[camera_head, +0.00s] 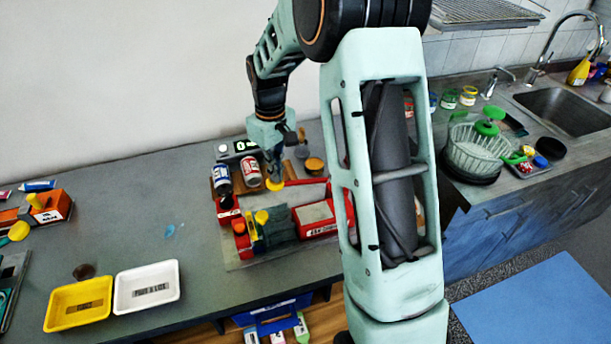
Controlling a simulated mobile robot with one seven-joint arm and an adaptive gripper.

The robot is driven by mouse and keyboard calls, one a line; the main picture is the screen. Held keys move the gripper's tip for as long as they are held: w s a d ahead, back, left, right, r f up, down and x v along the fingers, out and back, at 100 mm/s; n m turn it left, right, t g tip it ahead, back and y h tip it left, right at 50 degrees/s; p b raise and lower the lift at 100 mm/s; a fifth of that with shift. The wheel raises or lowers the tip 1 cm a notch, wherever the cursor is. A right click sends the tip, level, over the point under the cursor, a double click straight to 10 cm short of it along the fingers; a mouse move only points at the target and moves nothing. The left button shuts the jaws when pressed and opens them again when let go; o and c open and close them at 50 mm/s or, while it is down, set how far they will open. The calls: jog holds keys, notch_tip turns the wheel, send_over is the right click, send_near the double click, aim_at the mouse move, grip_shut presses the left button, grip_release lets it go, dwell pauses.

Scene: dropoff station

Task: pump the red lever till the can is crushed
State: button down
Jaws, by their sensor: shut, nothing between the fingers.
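My gripper (274,178) points down over the back of the workstation on the grey table, shut and empty. Its tips are just above a small yellow part. A red bar (304,182), which looks like the lever, runs to the right from beside the tips; I cannot tell whether they touch it. Its right end is near my arm link, which hides part of the station. A blue-and-white can (222,179) and a red-and-white can (251,170) stand upright left of the gripper. Neither looks crushed. I cannot make out a can under the lever.
A red toolbox-like bin (318,218) and yellow-handled tools (256,225) stand in front. A yellow tray (60,318) and a white tray (147,273) lie at front left. An orange box (55,206) is far left.

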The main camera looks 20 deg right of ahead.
aim_at(279, 188)
jog(key=f+b, duration=0.1)
jog(key=f, duration=0.2)
jog(key=shift+s+f+b, duration=0.1)
jog(key=shift+s+b, duration=0.1)
jog(key=shift+b, duration=0.15)
jog(key=shift+d, duration=0.1)
jog(key=shift+f+b, duration=0.85)
jog(key=shift+f, duration=0.45)
jog(key=r+p, duration=0.4)
jog(key=r, duration=0.1)
jog(key=r+p, duration=0.1)
jog(key=r, duration=0.2)
jog(key=shift+w+d+p, duration=0.2)
jog(key=shift+d+p, duration=0.15)
jog(key=shift+p, duration=0.05)
jog(key=shift+r, duration=0.3)
jog(key=shift+r+p, duration=1.5)
jog(key=shift+r, duration=0.5)
